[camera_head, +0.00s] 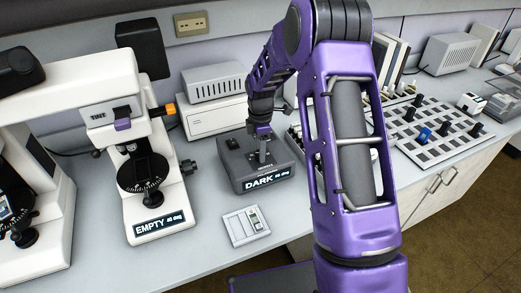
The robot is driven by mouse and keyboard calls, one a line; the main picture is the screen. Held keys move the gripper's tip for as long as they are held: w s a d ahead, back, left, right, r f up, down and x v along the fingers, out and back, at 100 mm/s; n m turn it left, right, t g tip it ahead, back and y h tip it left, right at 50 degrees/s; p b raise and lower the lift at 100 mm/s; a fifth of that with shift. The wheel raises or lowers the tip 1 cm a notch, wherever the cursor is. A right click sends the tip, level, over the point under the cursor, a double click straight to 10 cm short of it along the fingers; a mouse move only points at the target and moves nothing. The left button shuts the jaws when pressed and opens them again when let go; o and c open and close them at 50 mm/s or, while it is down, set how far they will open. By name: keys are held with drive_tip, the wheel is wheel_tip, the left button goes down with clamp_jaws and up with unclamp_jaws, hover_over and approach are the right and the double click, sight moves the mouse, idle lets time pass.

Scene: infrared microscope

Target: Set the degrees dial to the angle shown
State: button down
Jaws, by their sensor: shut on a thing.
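My gripper (262,138) reaches down over a dark grey control box (244,172) and is shut on the box's upright knob (262,155). The box's front display (266,179) reads "DARK" with a small degree figure that I cannot read surely. A white microscope (108,95) stands to the left; its round black stage (141,173) has white scale marks along the rim. Its display (160,222) reads "EMPTY" with a small degree figure. I cannot make out any pointer or scale at the gripped knob.
A small white switch plate (246,226) lies in front of the box. A white instrument (213,116) stands behind it. A board with several knobs (432,134) lies to the right, beyond my arm. Another microscope (25,170) stands at far left. The front counter is mostly bare.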

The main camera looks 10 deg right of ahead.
drive_tip(key=m+b, duration=0.1)
drive_tip(key=m, duration=1.6)
drive_tip(key=shift+m, duration=0.4)
drive_tip(key=m, duration=0.3)
drive_tip(key=shift+m, duration=0.3)
drive_tip(key=m, duration=0.6)
drive_tip(key=shift+m, duration=0.3)
drive_tip(key=shift+c, duration=1.8)
unclamp_jaws()
